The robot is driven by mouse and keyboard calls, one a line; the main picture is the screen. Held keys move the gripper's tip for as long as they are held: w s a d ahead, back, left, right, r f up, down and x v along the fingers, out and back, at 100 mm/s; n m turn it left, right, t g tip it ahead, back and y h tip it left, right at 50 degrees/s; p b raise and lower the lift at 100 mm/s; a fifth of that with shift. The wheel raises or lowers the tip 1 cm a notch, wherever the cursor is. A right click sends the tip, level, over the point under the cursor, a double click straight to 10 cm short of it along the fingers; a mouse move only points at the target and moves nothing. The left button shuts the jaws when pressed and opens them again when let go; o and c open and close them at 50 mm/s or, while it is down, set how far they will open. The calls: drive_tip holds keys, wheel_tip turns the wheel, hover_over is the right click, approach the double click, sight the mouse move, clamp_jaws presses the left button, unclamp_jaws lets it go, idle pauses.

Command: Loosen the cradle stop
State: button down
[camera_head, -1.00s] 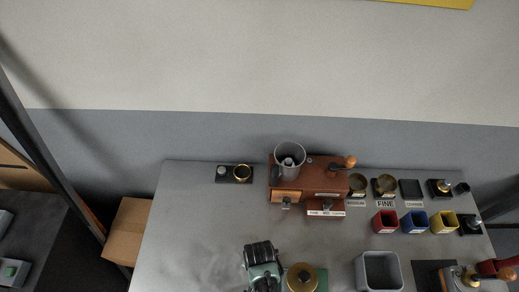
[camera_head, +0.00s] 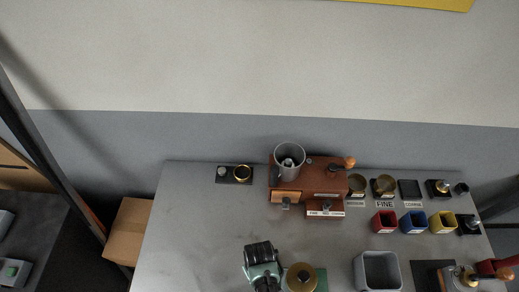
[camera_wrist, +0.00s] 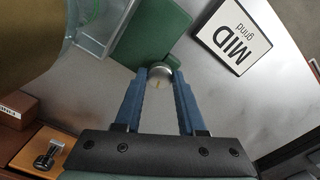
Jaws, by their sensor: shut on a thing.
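In the wrist view, my gripper (camera_wrist: 158,72) has its two blue fingers shut on a small round metal knob (camera_wrist: 160,77). I take the knob to be the cradle stop. It sits beside the corner of a green plate (camera_wrist: 155,32). A brass drum (camera_wrist: 28,35) fills the upper left of that view. In the head view, the drum (camera_head: 301,277) stands on the green base (camera_head: 322,279) at the front of the table. My wrist is just left of it and hides the fingers and knob there.
A "MID grind" card (camera_wrist: 232,38) and a clear box (camera_wrist: 100,25) are near my fingers. A grey bin (camera_head: 378,270) stands right of the drum. A wooden grinder (camera_head: 315,174) and red, blue and yellow cups (camera_head: 414,221) are behind.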

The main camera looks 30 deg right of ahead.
drive_tip(key=shift+n, duration=2)
drive_tip(key=c, duration=0.5)
unclamp_jaws()
wheel_tip(320, 180, up, 13)
